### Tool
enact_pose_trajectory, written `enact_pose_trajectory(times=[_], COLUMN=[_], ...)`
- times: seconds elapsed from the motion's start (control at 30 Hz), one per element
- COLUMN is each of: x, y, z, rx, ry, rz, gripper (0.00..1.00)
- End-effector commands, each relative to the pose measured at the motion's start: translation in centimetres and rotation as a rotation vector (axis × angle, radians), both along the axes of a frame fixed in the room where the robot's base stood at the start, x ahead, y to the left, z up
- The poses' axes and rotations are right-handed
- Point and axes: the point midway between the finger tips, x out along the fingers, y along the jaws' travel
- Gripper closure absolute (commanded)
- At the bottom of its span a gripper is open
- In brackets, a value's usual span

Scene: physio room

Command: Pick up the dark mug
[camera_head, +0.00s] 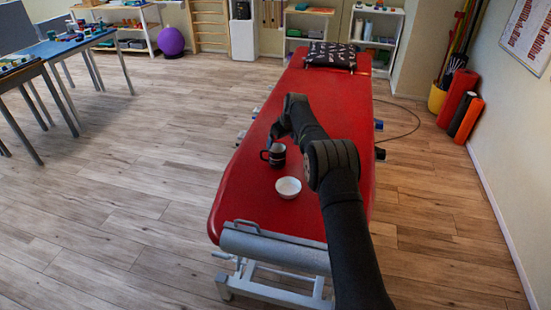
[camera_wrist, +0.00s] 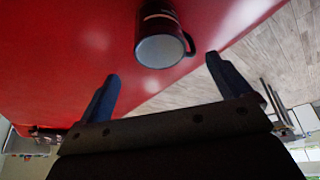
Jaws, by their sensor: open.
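The dark mug (camera_head: 276,155) stands on the red treatment table (camera_head: 255,190), with its handle toward the left in the head view. In the wrist view the mug (camera_wrist: 159,22) is at the top middle, its pale opening facing the camera and its handle to the right. My gripper (camera_wrist: 162,68) is open and empty, its two blue fingers apart, with the mug ahead of the gap between them. In the head view my gripper (camera_head: 273,137) is just above and beside the mug; its fingers are small and partly hidden by the arm.
A white bowl (camera_head: 288,187) sits on the red table close in front of the mug. A dark patterned pillow (camera_head: 331,55) lies at the table's far end. The table top left of the mug is bare.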

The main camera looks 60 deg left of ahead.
Motion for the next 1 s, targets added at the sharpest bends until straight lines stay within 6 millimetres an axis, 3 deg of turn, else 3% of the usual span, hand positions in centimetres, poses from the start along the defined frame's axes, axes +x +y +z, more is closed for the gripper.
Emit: enact_pose_trajectory(times=[0.17, 0.6, 0.97, 1.0], x=[0.0, -0.1, -0.1, -0.1], y=[0.3, 2.0, 2.1, 2.1], z=[-0.7, -4.8, -5.2, -5.2], rx=[0.000, 0.000, 0.000, 0.000], ry=[0.000, 0.000, 0.000, 0.000], rz=[0.000, 0.000, 0.000, 0.000], gripper=[0.06, 0.06, 0.06, 0.13])
